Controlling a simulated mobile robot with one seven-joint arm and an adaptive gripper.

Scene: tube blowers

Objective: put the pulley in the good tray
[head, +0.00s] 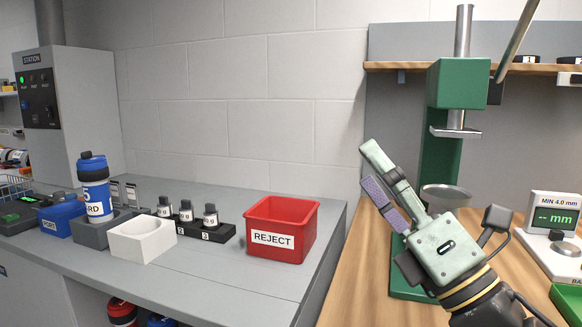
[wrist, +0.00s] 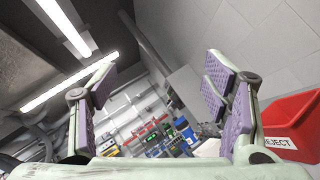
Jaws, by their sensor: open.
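My gripper (head: 372,168) is raised in front of the green press and points up and left. In the wrist view the gripper (wrist: 160,78) shows its two purple-padded fingers wide apart with nothing between them. I cannot make out a pulley in either view. No tray marked good can be read. A green edge (head: 567,301) of something is cut off at the lower right of the head view; I cannot tell what it is.
A green press (head: 457,85) with a round metal plate stands on the wooden bench behind my gripper. A gauge reading "MIN 4.0 mm" (head: 554,212) is at right. A red REJECT bin (head: 282,207), white block (head: 143,246) and blue bottle (head: 94,190) stand on the grey bench.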

